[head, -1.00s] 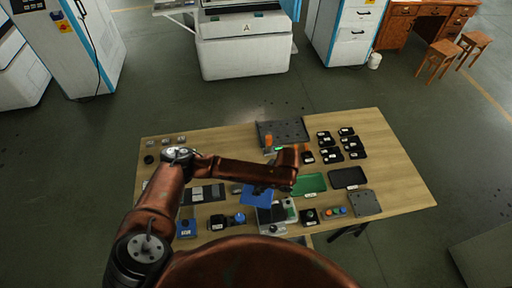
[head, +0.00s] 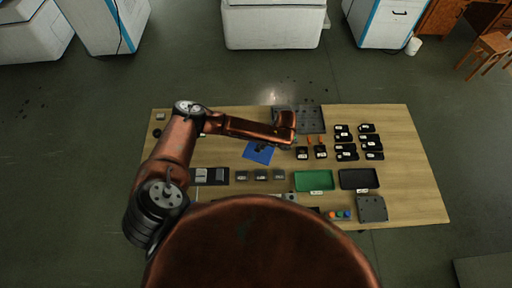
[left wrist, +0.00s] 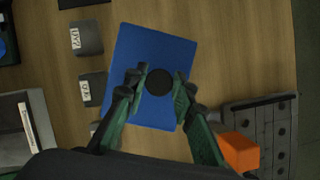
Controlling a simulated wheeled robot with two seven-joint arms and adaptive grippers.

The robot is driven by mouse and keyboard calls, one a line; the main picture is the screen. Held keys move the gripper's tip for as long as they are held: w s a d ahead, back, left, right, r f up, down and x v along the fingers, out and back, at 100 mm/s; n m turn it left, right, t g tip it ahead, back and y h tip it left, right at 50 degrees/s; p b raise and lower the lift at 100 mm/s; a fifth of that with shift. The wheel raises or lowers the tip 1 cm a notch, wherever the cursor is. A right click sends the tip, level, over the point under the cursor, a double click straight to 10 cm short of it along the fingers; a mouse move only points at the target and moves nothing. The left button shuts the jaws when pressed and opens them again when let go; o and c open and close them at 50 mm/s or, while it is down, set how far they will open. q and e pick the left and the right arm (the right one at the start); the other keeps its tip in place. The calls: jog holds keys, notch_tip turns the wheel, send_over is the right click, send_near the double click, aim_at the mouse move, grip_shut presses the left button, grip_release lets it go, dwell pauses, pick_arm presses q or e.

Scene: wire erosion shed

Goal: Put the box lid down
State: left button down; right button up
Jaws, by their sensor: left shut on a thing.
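The box lid is a flat blue square (head: 264,155) with a round black knob in its middle. It lies in the head view over the left-middle part of the table, below my forearm. In the left wrist view the blue lid (left wrist: 150,45) fills the centre. My left gripper (left wrist: 160,81) has one finger on each side of the black knob and is shut on it. The gripper also shows small and dark over the lid in the head view (head: 262,147). I cannot tell whether the lid touches the table. My right gripper is out of view.
A grey drilled plate (head: 311,120) stands right of the lid at the far edge, with orange blocks near it. Grey blocks (head: 260,175) line the near side. A green tray (head: 314,181), a black tray (head: 360,179) and several black boxes (head: 346,149) fill the right.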

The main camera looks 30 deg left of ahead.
aim_at(255, 146)
pick_arm(q)
jog(key=a+f, duration=0.1)
jog(key=f, duration=0.1)
jog(key=a+f, duration=0.1)
jog(key=shift+w+a+f, duration=0.1)
jog(key=shift+w+a, duration=0.15)
jog(key=shift+a, duration=0.1)
jog(key=shift+w+a+f, duration=0.1)
jog(key=shift+a+f, duration=0.05)
jog(key=shift+f, duration=1.6)
jog(key=c, duration=1.6)
grip_release()
jog(key=v, duration=1.2)
jog(key=shift+r, duration=0.1)
